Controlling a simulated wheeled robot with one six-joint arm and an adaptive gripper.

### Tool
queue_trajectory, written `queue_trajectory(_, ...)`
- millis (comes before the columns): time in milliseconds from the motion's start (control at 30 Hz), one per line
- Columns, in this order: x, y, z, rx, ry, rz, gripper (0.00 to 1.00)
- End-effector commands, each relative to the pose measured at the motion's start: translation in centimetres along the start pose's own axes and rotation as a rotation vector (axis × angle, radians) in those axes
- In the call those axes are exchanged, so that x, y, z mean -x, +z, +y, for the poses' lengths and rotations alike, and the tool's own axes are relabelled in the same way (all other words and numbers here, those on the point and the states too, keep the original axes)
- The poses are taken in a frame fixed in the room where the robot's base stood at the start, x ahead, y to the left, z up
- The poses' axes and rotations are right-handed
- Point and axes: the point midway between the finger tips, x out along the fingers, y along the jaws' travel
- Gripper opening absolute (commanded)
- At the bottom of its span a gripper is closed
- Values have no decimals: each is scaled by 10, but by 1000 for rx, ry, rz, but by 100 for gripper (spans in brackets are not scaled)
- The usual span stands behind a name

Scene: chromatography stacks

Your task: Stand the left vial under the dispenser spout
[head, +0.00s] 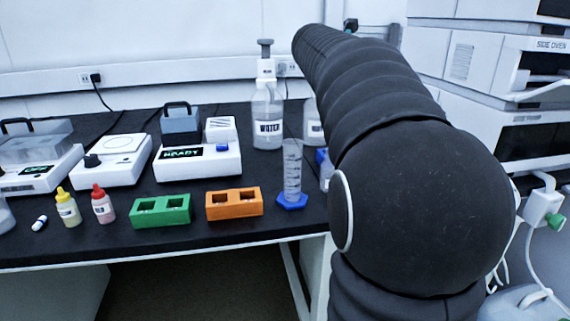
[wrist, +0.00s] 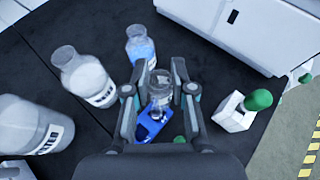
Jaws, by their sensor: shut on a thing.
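My gripper (wrist: 160,92) shows in the wrist view, with its two fingers shut on a small clear glass vial (wrist: 159,82). A blue block (wrist: 149,127) lies below and in front of the vial; I cannot tell whether they touch. In the head view my own arm hides the gripper and the held vial. A bottle labelled WATER with a pump top (head: 267,117) stands at the back of the bench. I cannot make out a dispenser spout for certain in either view.
Blue-liquid bottle (wrist: 140,47) and clear bottle (wrist: 86,78) stand close left of my gripper. A white block with a green knob (wrist: 235,118) is at right. Green (head: 160,211) and orange (head: 234,204) racks and a measuring cylinder (head: 292,172) stand along the bench front.

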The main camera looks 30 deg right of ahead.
Motion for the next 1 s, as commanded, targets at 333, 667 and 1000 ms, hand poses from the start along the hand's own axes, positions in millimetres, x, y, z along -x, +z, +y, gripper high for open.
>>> queue_trajectory(333, 64, -83, 67, 157, 386, -32, 7)
queue_trajectory(667, 57, -113, 114, 176, 430, -37, 7)
queue_trajectory(1000, 37, -141, 177, 173, 428, -38, 7)
